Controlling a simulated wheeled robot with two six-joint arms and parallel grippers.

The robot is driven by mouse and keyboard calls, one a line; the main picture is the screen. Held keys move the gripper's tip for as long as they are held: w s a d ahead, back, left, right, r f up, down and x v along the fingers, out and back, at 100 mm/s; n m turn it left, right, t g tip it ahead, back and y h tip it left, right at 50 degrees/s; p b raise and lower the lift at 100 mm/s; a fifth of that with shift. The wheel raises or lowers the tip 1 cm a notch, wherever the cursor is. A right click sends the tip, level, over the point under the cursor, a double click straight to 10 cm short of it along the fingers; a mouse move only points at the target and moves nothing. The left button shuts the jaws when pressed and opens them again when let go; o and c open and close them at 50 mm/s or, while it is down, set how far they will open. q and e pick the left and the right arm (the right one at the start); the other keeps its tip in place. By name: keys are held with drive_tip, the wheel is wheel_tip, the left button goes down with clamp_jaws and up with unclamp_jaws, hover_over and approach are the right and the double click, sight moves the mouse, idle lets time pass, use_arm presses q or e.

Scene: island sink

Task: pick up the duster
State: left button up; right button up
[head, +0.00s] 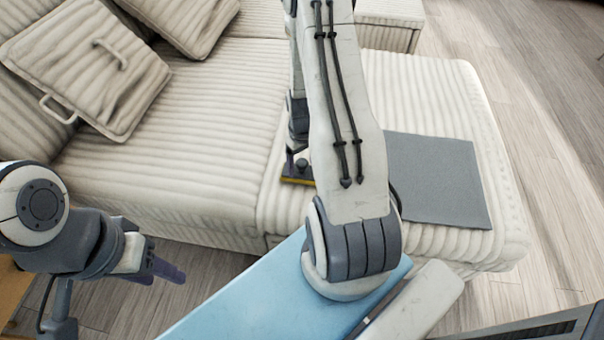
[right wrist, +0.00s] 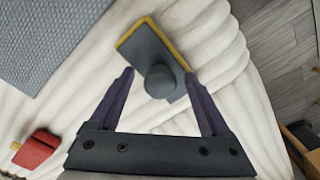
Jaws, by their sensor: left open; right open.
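The duster (right wrist: 143,40) is a flat grey pad with a yellow edge and a round grey knob on top. It lies on the cream ribbed sofa seat. In the head view only part of the duster (head: 294,180) shows beside my right arm, which hides the rest. My right gripper (right wrist: 158,76) is open above it, its fingertips to either side of the knob and apart from it. In the head view my right gripper (head: 293,160) is mostly hidden behind my arm. My left gripper (head: 168,272) is empty and open, low at the left, away from the duster.
A grey mat (head: 438,180) lies on the seat, right of my right arm. A red object (right wrist: 38,150) lies on the seat at lower left in the right wrist view. Cushions (head: 88,70) lean at the back left. Wooden floor (head: 545,110) is open at right.

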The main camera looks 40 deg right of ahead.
clamp_jaws()
drive_tip(key=shift+r, duration=0.55)
drive_tip(key=r, duration=0.1)
drive_tip(key=r+p, duration=0.1)
drive_tip(key=r, duration=0.2)
drive_tip(key=shift+s+d+p, duration=0.25)
drive_tip(key=shift+s+p, duration=0.1)
drive_tip(key=shift+s, duration=0.05)
drive_tip(key=s+d+r+p, duration=0.2)
drive_tip(key=s+d+r, duration=0.3)
drive_tip(key=s, duration=0.4)
drive_tip(key=shift+s+r, duration=0.25)
drive_tip(key=shift+r, duration=0.25)
